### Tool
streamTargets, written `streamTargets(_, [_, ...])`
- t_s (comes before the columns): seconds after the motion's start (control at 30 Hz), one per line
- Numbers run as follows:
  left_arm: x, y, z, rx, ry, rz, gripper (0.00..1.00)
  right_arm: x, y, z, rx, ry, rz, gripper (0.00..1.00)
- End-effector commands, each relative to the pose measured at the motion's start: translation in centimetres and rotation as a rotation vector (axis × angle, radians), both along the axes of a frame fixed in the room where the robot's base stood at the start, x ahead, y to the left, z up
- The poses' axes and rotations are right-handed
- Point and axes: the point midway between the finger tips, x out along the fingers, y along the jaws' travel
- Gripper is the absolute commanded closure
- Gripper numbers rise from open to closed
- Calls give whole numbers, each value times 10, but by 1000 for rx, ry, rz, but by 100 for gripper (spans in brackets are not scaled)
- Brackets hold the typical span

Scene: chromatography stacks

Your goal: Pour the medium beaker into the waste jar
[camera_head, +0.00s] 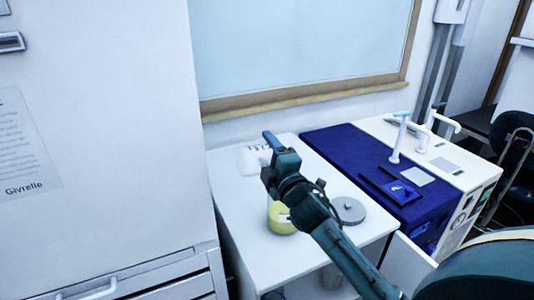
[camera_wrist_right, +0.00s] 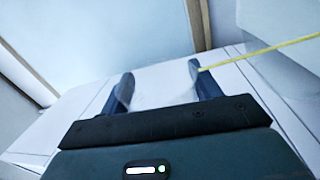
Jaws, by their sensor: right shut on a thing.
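A jar with yellow contents (camera_head: 281,218), likely the waste jar, stands on the white table, partly behind my right arm. My right gripper (camera_head: 270,145) is above and behind it in the head view. In the right wrist view its fingers (camera_wrist_right: 160,82) are spread around a pale, see-through thing, which I take to be the medium beaker (camera_wrist_right: 158,88); its outline and tilt are hard to make out. A thin yellow streak (camera_wrist_right: 260,50) runs from the right fingertip to the picture's right edge; I cannot tell what it is. My left gripper is not in view.
A grey round lid-like disc (camera_head: 348,210) lies on the white table (camera_head: 255,260) right of the jar. A white object with dark marks (camera_head: 251,158) stands at the back.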

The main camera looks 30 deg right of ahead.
Motion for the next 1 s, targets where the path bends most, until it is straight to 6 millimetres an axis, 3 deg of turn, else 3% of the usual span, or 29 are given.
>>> streamTargets(0.2, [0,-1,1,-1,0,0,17,0,-4,1,98,-9,0,67])
streamTargets(0.4, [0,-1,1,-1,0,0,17,0,-4,1,90,-8,1,67])
streamTargets(0.67, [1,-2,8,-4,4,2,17,0,5,3,-137,10,0,67])
streamTargets(0.8, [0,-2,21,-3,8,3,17,1,9,14,-234,17,1,67])
streamTargets(1.0, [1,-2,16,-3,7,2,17,1,16,20,-421,29,0,67])
